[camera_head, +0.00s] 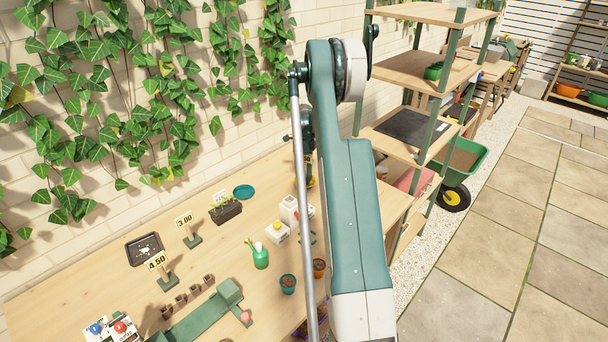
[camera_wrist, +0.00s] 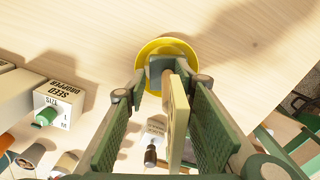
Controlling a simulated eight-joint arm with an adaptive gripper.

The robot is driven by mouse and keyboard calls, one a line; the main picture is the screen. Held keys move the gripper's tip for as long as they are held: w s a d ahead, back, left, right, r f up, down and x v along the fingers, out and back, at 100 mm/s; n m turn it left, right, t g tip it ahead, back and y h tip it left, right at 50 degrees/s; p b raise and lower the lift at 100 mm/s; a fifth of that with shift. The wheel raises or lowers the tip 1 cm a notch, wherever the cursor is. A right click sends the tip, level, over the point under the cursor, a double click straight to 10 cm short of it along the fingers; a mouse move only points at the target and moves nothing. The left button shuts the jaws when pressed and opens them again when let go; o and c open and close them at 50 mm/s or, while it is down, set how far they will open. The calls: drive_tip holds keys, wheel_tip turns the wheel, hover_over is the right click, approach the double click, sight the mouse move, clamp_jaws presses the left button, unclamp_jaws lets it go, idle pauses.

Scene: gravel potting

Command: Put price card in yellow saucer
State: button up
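The yellow saucer (camera_wrist: 167,43) lies on the wooden bench at the top middle of the wrist view. A cream price card (camera_wrist: 178,112) shows nearly edge-on, with its dark green base (camera_wrist: 157,68) over the saucer's inside; I cannot tell if the base touches the saucer's floor. My gripper (camera_wrist: 165,90) is open, with one finger on each side of the card and visible gaps between card and pads. In the head view my arm hides most of this area. Other price cards, 3.00 (camera_head: 184,220) and 4.50 (camera_head: 157,261), stand on the bench at left.
In the wrist view a seed dropper box (camera_wrist: 65,103) stands left of my gripper, with pots below it. In the head view the bench also holds a black tray (camera_head: 145,249), a seedling planter (camera_head: 226,212), a green spray bottle (camera_head: 260,257) and a teal saucer (camera_head: 244,191).

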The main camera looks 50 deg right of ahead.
wheel_tip(320, 180, up, 11)
drive_tip(key=shift+r, duration=0.2)
idle(0.3)
drive_tip(key=shift+a, duration=0.1)
idle(0.7)
drive_tip(key=a+r+n+t, duration=0.1)
drive_tip(key=a+r+n, duration=0.3)
drive_tip(key=a+r, duration=0.45)
drive_tip(key=a+r+n+t, duration=0.1)
drive_tip(key=a+r+n, duration=0.4)
drive_tip(key=a, duration=0.6)
drive_tip(key=s+a+r+n+t+h, duration=0.1)
drive_tip(key=s+a+r+n, duration=0.3)
drive_tip(key=a, duration=0.5)
drive_tip(key=s+a+r+n, duration=0.25)
drive_tip(key=a+r, duration=0.25)
drive_tip(key=a, duration=0.4)
drive_tip(key=s+a+r+n+t, duration=0.2)
drive_tip(key=s+a+n, duration=0.5)
drive_tip(key=s+a, duration=0.6)
drive_tip(key=s+a+f+n+t+y, duration=0.1)
drive_tip(key=s+a+f+n+t, duration=0.1)
drive_tip(key=s+a+f+n, duration=0.3)
drive_tip(key=s+a+n, duration=0.4)
drive_tip(key=s+a, duration=0.3)
drive_tip(key=s, duration=0.1)
drive_tip(key=shift+a, duration=0.15)
